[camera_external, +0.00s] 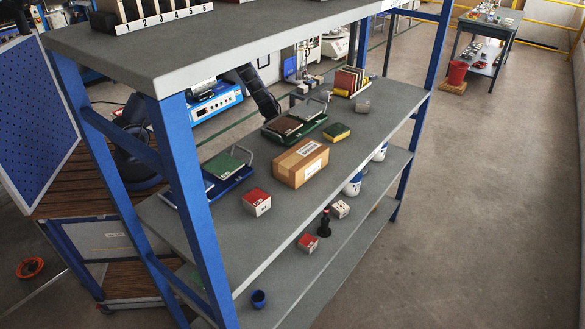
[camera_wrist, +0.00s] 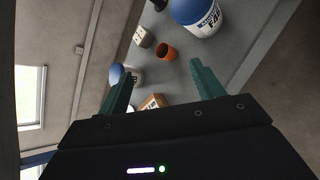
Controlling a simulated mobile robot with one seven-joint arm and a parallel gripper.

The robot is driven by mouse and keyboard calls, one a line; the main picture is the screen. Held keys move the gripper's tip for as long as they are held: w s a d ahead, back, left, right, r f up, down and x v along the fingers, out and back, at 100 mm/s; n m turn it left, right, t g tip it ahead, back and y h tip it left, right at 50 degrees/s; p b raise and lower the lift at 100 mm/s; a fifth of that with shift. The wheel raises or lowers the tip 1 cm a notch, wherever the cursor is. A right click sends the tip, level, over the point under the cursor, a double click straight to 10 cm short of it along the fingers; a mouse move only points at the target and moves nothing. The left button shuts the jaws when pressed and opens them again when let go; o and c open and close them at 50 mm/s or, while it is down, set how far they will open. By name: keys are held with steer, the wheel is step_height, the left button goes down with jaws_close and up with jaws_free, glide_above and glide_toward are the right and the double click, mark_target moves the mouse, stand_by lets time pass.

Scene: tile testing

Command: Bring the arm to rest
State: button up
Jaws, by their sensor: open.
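My gripper (camera_wrist: 161,69) shows in the wrist view with its two green fingers spread apart and nothing between them. A shelf surface with several objects lies beyond the fingertips, and the fingers appear apart from these objects. In the external view I cannot make out my gripper. Dark arm-like parts show behind the blue-framed shelf there, partly hidden by it, and I cannot tell their pose fully.
In the wrist view, an orange cup (camera_wrist: 166,51), a white box (camera_wrist: 144,37) and a blue-lidded tub (camera_wrist: 200,15) lie beyond the fingers. The external view shows the loaded shelf rack (camera_external: 370,115), a cardboard box (camera_external: 301,163) and open floor (camera_external: 480,210) at right.

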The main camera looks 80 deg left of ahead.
steer(key=s+a+r+m+g+y, duration=0.1)
steer(key=s+r+m+y, duration=0.2)
steer(key=r, duration=0.4)
steer(key=s+r+m+g, duration=0.1)
steer(key=s+r+m, duration=0.25)
steer(key=r, duration=0.25)
steer(key=s+a+r+m+g+y, duration=0.1)
steer(key=s+r+m+g+y, duration=0.2)
steer(key=r, duration=0.4)
steer(key=s+d+r+m+t+y, duration=0.2)
steer(key=s+d+r+m, duration=0.1)
steer(key=s+d+r, duration=0.95)
steer(key=s+d+r+m+t+y, duration=0.1)
steer(key=s+d+r, duration=0.1)
steer(key=s, duration=0.7)
steer(key=s+d+r+m+t, duration=0.1)
steer(key=s+d+r, duration=0.1)
steer(key=s, duration=0.7)
steer(key=shift+s+r+m+t+y, duration=0.35)
steer(key=shift+s+r+t+y, duration=0.05)
steer(key=shift+r, duration=0.1)
